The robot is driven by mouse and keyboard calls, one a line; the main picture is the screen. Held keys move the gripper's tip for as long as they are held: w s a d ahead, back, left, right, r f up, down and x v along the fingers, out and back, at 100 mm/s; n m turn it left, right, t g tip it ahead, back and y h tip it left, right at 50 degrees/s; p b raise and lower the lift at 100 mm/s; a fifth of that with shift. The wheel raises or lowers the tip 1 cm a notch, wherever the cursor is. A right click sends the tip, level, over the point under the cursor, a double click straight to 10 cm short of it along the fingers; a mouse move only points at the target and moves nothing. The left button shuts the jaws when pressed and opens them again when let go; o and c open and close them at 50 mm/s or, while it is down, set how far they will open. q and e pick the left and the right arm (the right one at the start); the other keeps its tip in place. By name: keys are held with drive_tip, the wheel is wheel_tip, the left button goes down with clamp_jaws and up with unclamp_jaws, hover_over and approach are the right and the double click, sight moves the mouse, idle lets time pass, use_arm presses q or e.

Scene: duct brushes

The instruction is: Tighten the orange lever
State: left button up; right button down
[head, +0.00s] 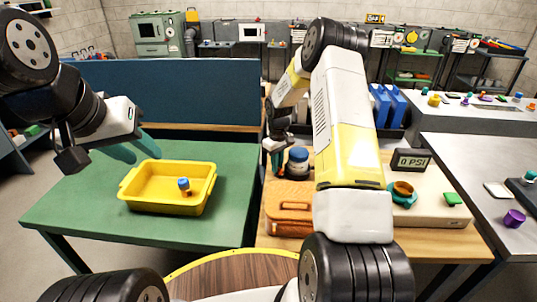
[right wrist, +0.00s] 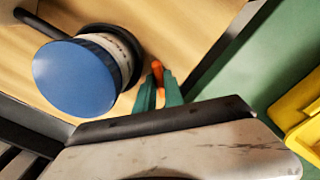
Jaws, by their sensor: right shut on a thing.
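The orange lever (right wrist: 157,70) shows as a small orange tip between the teal fingers of my right gripper (right wrist: 159,90) in the right wrist view. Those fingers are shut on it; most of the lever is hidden. Beside it stands a pale cylinder with a blue top (right wrist: 75,78) and a black band around it. In the head view the blue-topped cylinder (head: 298,160) stands on the wooden table, just right of my right gripper (head: 277,160). My left gripper (head: 135,148) is open and empty above the green table, behind the yellow tray.
A yellow tray (head: 135,195) with a small blue-and-orange item (head: 184,186) sits on the green table (head: 90,200). An orange case (head: 290,205) lies in front of the cylinder. A 0 PSI gauge (head: 411,161) and a teal fitting (head: 402,195) are to the right.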

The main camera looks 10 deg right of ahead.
drive_tip(key=n, duration=0.3)
drive_tip(key=shift+n, duration=2.3)
drive_tip(key=c, duration=1.7)
unclamp_jaws()
drive_tip(key=shift+r, duration=3.9)
